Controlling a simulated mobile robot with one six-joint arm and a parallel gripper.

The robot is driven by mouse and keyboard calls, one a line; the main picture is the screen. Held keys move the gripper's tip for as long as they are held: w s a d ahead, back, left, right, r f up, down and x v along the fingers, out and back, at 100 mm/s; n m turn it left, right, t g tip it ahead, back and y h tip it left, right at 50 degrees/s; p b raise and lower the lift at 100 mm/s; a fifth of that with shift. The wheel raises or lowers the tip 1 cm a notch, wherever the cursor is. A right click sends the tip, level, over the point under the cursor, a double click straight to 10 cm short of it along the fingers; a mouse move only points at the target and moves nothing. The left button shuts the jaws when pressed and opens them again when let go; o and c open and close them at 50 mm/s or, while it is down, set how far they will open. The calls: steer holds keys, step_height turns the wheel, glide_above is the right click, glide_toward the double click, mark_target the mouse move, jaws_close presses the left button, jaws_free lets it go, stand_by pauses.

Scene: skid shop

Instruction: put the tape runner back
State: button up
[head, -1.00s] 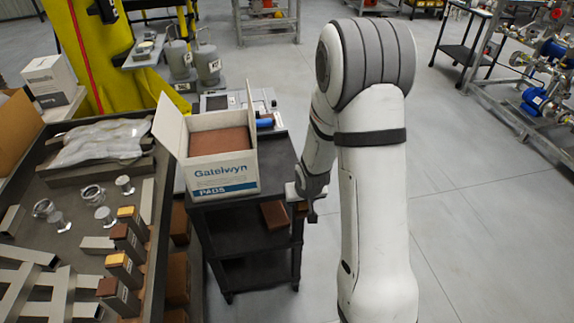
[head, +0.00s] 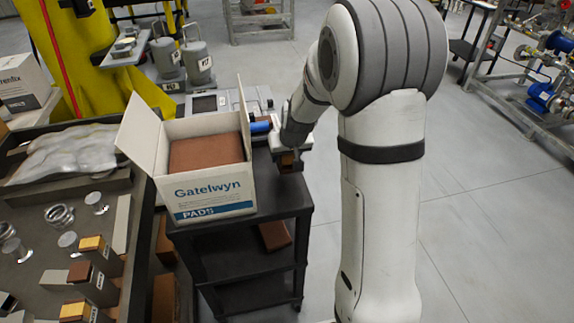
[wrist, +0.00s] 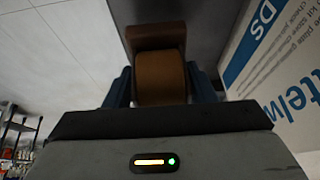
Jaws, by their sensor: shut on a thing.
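My gripper (head: 290,160) is at the right side of the black cart (head: 285,207), just right of the open box, about level with the cart's top. In the wrist view, its two blue fingers (wrist: 161,88) are shut on a brown, rounded thing that looks like the tape runner (wrist: 160,82). A brown flat part shows just beyond the roll. In the head view only a small brown bit of it shows below the gripper. I cannot tell whether it touches the cart top.
The white Gatelwyn pads box (head: 212,195), flaps open and holding a brown block, stands close left of my gripper. A blue cylinder (head: 260,127) and a grey device (head: 215,102) are behind it. A brown block (head: 275,235) lies on a lower shelf. Open floor is right.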

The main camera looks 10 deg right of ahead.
mark_target(288, 165)
steer(key=shift+d+f, duration=0.15)
steer(key=shift+f, duration=1.8)
steer(key=shift+s, duration=0.1)
steer(key=shift+f, duration=0.15)
steer(key=o, duration=1.2)
